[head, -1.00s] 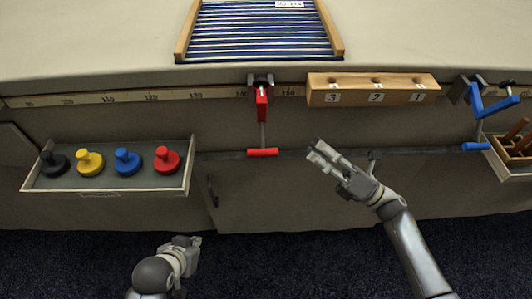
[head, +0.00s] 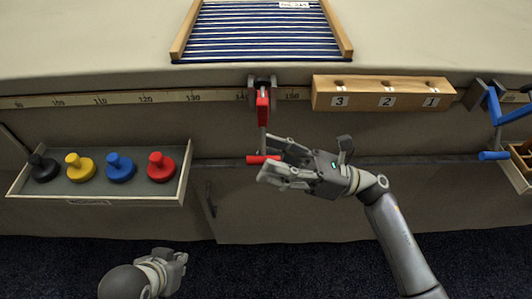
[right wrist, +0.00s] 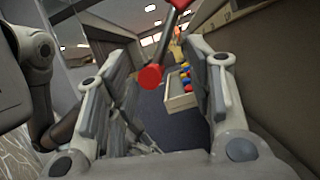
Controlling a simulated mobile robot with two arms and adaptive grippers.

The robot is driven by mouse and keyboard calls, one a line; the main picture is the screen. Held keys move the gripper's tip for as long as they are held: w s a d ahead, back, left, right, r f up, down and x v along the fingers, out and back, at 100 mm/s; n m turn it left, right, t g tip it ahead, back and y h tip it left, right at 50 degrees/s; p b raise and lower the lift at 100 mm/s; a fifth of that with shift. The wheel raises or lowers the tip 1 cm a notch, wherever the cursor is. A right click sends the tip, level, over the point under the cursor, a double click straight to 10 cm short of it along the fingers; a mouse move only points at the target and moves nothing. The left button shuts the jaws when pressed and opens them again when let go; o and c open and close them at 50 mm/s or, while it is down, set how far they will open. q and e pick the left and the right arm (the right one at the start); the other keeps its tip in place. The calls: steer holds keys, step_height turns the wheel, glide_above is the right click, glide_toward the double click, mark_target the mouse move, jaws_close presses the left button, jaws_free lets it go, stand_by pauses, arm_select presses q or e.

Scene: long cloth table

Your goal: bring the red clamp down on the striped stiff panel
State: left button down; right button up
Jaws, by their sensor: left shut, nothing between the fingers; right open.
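The striped stiff panel (head: 262,38), blue and white with wooden side rails, lies on the table top. The red clamp (head: 262,106) hangs at the table's front edge below it, its screw pointing down to a red crossbar handle (head: 256,159). My right gripper (head: 267,160) is open at that handle, one finger above it and one below. In the right wrist view the handle's round red end (right wrist: 150,77) shows between the open fingers (right wrist: 158,75); I cannot tell whether they touch it. My left gripper (head: 180,262) is shut and empty, low in front of the table.
A tray (head: 95,201) with black, yellow, blue and red knobs is at the left. A wooden block (head: 385,82) numbered 3, 2, 1 sits right of the red clamp. A blue clamp (head: 494,105) hangs further right, near a wooden box (head: 519,168). A ruler strip (head: 160,98) runs along the edge.

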steer(key=shift+x, duration=0.85)
steer(key=shift+c, duration=0.5)
jaws_close()
